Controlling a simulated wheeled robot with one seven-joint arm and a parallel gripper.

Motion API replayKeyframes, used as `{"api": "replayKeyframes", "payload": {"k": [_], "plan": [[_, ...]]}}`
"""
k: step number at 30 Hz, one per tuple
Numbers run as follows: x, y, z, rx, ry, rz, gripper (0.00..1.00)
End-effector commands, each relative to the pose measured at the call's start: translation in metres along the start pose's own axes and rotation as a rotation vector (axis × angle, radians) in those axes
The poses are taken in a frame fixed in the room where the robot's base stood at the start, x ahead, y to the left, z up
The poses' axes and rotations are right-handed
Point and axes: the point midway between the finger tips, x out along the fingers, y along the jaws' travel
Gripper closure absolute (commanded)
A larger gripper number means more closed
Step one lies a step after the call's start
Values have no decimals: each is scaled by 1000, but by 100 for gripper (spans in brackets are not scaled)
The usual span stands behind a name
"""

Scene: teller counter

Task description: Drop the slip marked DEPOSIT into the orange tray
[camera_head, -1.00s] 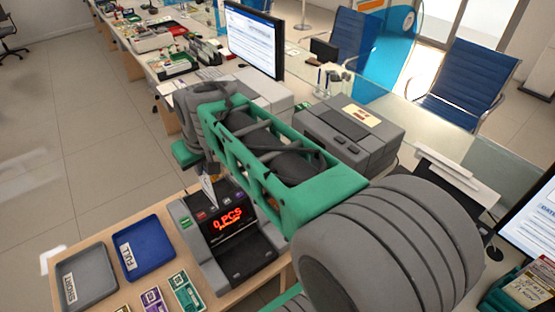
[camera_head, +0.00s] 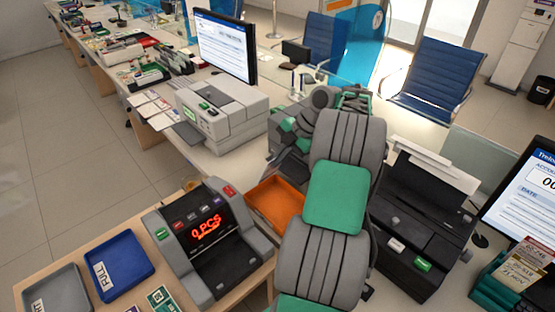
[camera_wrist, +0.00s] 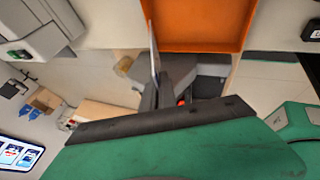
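The orange tray (camera_head: 268,207) sits on the counter just right of the bill counter in the head view, partly hidden by my arm. In the wrist view the orange tray (camera_wrist: 200,42) fills the top middle. My gripper (camera_wrist: 158,84) is shut on a thin pale slip (camera_wrist: 153,45), seen nearly edge-on, so its marking cannot be read. The slip's upper end overlaps the tray's left part in the wrist view; the gap between them cannot be judged. In the head view the slip cannot be made out, and my fingers are not clear behind the arm.
The bill counter (camera_head: 213,235) showing "0 PCS" stands left of the tray. A blue FULL tray (camera_head: 122,262) and a grey tray (camera_head: 50,292) lie further left. A grey machine (camera_head: 215,105) stands behind, and a black printer (camera_head: 425,225) is right of my arm.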

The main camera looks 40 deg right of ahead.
Motion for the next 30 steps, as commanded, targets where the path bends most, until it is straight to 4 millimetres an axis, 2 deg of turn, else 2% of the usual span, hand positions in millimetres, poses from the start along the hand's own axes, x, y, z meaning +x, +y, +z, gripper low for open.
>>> {"api": "replayKeyframes", "payload": {"k": [30], "plan": [[78,-35,32,4,-1,0,100]]}}
